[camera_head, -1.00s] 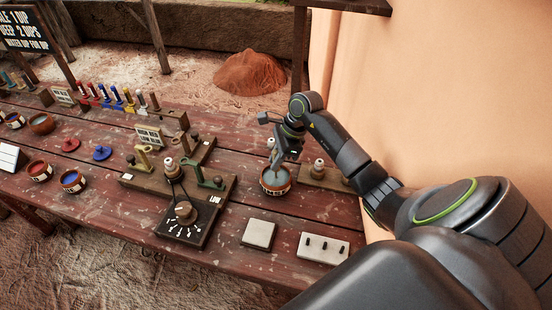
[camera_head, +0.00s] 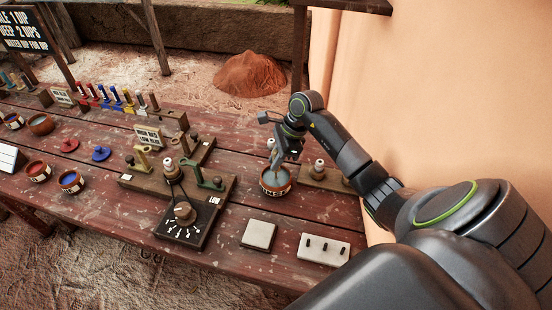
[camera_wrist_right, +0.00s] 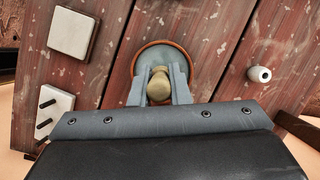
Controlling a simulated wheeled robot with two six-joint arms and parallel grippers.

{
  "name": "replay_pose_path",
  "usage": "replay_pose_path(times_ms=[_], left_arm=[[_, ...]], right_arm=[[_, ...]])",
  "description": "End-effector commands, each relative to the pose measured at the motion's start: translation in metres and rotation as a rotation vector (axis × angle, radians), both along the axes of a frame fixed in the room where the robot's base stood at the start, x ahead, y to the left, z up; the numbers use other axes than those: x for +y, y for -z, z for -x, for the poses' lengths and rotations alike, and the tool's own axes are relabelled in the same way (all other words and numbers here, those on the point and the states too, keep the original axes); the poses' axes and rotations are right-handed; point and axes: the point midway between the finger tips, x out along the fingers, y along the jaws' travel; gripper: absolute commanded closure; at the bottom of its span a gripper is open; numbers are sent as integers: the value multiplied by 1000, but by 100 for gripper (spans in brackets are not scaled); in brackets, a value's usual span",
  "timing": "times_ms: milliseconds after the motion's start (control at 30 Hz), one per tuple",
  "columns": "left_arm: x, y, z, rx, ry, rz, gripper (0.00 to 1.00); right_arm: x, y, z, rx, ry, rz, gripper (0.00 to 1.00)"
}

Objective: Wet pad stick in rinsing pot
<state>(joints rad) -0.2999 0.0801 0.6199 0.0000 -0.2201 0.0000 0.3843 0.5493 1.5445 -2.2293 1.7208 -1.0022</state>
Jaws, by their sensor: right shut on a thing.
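The rinsing pot (camera_head: 275,187) is a small round pot with a reddish-brown rim, a pale label band and grey-blue liquid, standing on the table. My right gripper (camera_head: 275,158) points down over it. In the right wrist view the gripper (camera_wrist_right: 160,88) is shut on the knobbed, tan handle of the pad stick (camera_wrist_right: 159,86), right over the pot (camera_wrist_right: 163,52). The stick's lower end is hidden, so I cannot tell how deep it sits. My left gripper does not show.
A pale square block (camera_head: 259,235) and a white block with dark pegs (camera_head: 324,248) lie in front of the pot. A wooden stand with a white-topped knob (camera_head: 319,169) is close on its right. A wheel-and-bracket fixture (camera_head: 184,212) stands left. The orange wall is at right.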

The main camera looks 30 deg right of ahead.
Motion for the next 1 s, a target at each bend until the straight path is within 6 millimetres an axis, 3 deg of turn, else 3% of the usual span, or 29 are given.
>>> replay_pose_path(times_ms=[433, 1000], left_arm=[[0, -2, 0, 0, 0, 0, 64], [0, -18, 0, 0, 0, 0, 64]], right_arm=[[0, -3, 0, 0, 0, 0, 100], [0, -43, 0, -2, -1, 1, 100]])
